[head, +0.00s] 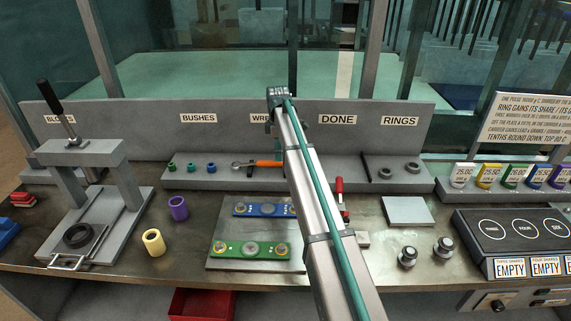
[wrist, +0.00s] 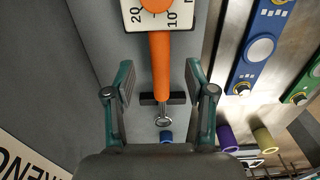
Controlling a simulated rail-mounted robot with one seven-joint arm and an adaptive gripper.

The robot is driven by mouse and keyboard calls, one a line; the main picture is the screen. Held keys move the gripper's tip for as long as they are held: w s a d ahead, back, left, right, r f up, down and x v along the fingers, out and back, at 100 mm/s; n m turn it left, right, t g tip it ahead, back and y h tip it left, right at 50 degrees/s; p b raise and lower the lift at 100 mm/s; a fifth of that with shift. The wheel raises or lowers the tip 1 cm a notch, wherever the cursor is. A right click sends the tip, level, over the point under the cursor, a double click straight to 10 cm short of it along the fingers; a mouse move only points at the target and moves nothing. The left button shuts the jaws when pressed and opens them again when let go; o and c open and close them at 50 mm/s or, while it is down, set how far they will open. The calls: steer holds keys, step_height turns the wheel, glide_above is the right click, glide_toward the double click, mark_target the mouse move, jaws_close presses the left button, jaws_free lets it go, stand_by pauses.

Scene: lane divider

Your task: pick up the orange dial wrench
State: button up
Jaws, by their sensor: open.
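The orange dial wrench lies on the grey ledge under a partly hidden label. In the head view its orange handle (head: 268,163) and metal head show, and my arm covers its right end. In the wrist view the orange handle (wrist: 161,65) runs between the fingers, with a white numbered dial (wrist: 137,14) at the top and a metal ring-shaped end below a dark crossbar. My gripper (wrist: 157,80) is open, one finger on each side of the handle with gaps on both sides. In the head view my arm hides the fingers.
Small bushes (head: 191,167) stand left of the wrench on the ledge. Dark rings (head: 412,167) lie to the right. In front, a plate holds blue (head: 262,210) and green (head: 249,249) bars. A red-handled tool (head: 339,186) is right of my arm. A grey backboard (head: 220,140) rises behind.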

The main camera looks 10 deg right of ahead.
mark_target(268, 164)
steer(key=shift+a+f+p, duration=0.1)
steer(key=shift+f+p, duration=1)
steer(key=shift+f, duration=1.45)
jaws_close()
